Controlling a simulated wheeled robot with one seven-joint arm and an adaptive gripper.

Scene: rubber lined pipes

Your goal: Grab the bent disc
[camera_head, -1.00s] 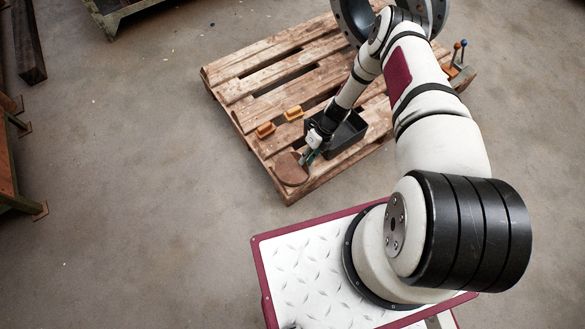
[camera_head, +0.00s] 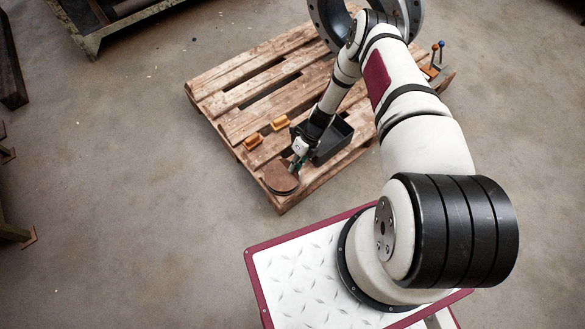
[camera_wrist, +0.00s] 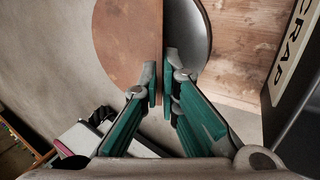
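The bent disc (camera_head: 281,178) lies at the near corner of the wooden pallet in the head view. In the wrist view, the disc (camera_wrist: 128,45) shows a brown left part and a dark grey right part, meeting at a straight upright line. My gripper (camera_wrist: 160,84) has its teal fingers drawn close together, with a thin brown strip of the disc between the pads. It looks shut on the disc. In the head view, my gripper (camera_head: 294,166) is at the disc's upper right side. The disc's far edge is cut off in the wrist view.
A dark bin (camera_head: 332,140) stands on the pallet (camera_head: 240,124) beside my gripper; its "SCRAP" label (camera_wrist: 292,50) shows in the wrist view. A large metal flange (camera_head: 322,22) stands at the back.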

